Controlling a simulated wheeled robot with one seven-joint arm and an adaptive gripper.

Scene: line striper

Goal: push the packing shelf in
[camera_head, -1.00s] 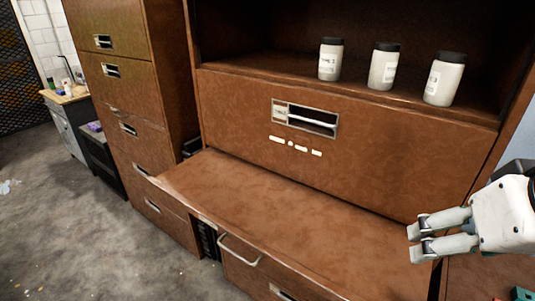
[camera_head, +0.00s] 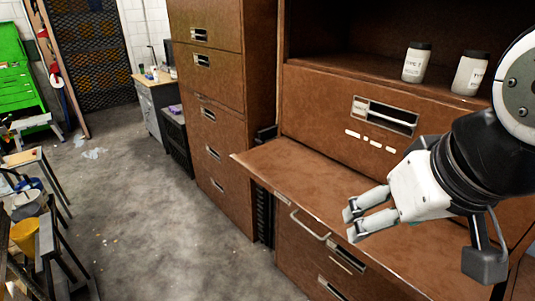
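The packing shelf (camera_head: 300,180) is a brown board standing out from the front of the tall brown cabinet. Its top is bare. A curved metal handle (camera_head: 309,228) shows just below its front edge; I cannot tell whether it belongs to the shelf or a drawer below. My gripper (camera_head: 350,222) appears in front of the shelf's right part, with a narrow gap between its two grey fingers and nothing held. It looks apart from the handle, to its right. My arm hides the right part of the shelf.
Two white jars with dark lids (camera_head: 416,63) (camera_head: 470,73) stand in the open bay above. A drawer cabinet (camera_head: 206,95) adjoins on the left. Open grey floor (camera_head: 150,215) lies left of the shelf. A stand with a yellow bucket (camera_head: 25,238) is at the lower left.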

